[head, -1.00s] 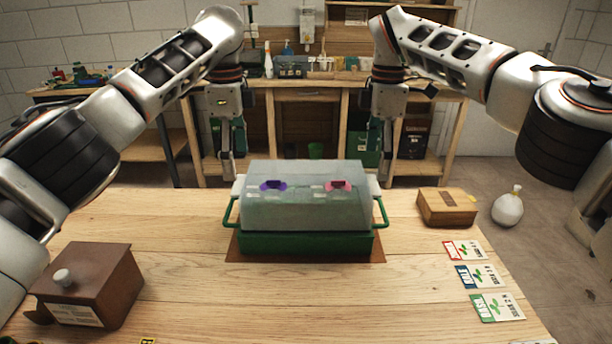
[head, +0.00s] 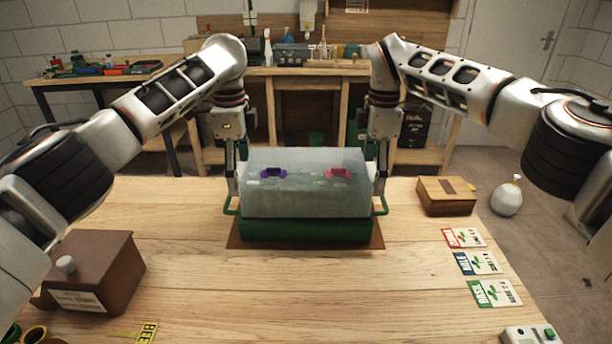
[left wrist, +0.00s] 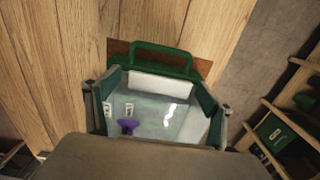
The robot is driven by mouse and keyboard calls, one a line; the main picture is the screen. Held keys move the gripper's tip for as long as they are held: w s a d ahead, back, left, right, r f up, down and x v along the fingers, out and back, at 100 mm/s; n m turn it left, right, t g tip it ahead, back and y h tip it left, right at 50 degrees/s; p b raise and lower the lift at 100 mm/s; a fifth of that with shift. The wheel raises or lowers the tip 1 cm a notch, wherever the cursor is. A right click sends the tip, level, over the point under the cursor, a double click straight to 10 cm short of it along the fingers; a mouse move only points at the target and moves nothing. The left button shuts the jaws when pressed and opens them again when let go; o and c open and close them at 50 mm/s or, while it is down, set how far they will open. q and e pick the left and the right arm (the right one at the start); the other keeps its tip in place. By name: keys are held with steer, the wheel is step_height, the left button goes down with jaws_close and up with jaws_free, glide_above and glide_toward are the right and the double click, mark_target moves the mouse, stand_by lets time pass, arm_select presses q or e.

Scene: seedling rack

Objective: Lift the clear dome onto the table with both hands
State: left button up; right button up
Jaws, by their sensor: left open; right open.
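The clear dome (head: 305,190) is a see-through box-shaped cover with a purple and a pink piece on it. It sits on a green tray (head: 305,231) in the middle of the table, and also shows in the left wrist view (left wrist: 150,115). Green loop handles (head: 380,207) stick out at both ends; one shows in the wrist view (left wrist: 160,52). My left gripper (head: 233,188) is open at the dome's left end. My right gripper (head: 381,188) is open at its right end, fingers partly hidden. I cannot tell if either touches the dome.
The tray stands on a brown mat (head: 250,244). A brown box with a knob (head: 95,270) is front left. A cardboard box (head: 446,197) and several seed packets (head: 478,263) lie on the right. A white sack (head: 506,197) is beyond the table.

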arm_select(q)
steer(key=shift+f, duration=0.25)
arm_select(e)
steer(key=shift+f, duration=0.25)
arm_select(q)
steer(key=c, duration=1.5)
arm_select(e)
steer(key=c, duration=1.5)
arm_select(q)
steer(key=shift+o, duration=0.2)
steer(key=shift+r, duration=0.15)
arm_select(e)
steer(key=shift+o, duration=0.2)
steer(key=shift+r, duration=0.15)
